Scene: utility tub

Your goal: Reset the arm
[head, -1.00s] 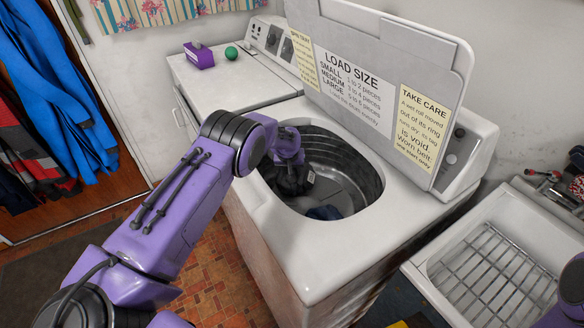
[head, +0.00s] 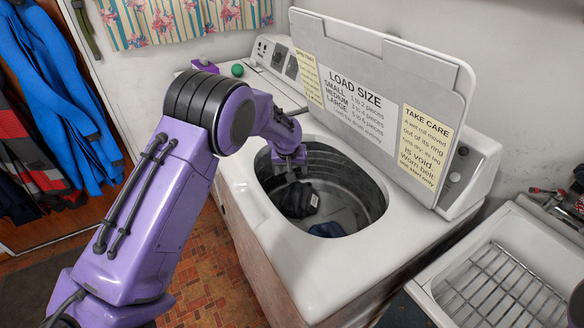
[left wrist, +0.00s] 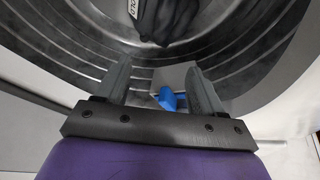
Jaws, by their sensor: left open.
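My left gripper (head: 291,172) points down into the mouth of the white washing machine's round tub (head: 362,178). Its jaws are apart. A black cloth item with a small white tag (head: 297,201) lies in the tub below the gripper, and a dark blue cloth (head: 327,230) lies nearer the front wall. In the left wrist view, the two fingers (left wrist: 158,68) stand apart with nothing gripped. The black item (left wrist: 165,18) is beyond the fingertips, and a bright blue piece (left wrist: 172,99) shows between the fingers, further off. My right gripper is not seen.
The raised lid (head: 380,62) with printed notices stands behind the tub. A sink with a wire rack (head: 505,285) is at the right. A green ball (head: 237,70) sits at the machine's far left. Blue clothes (head: 60,95) hang at the left.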

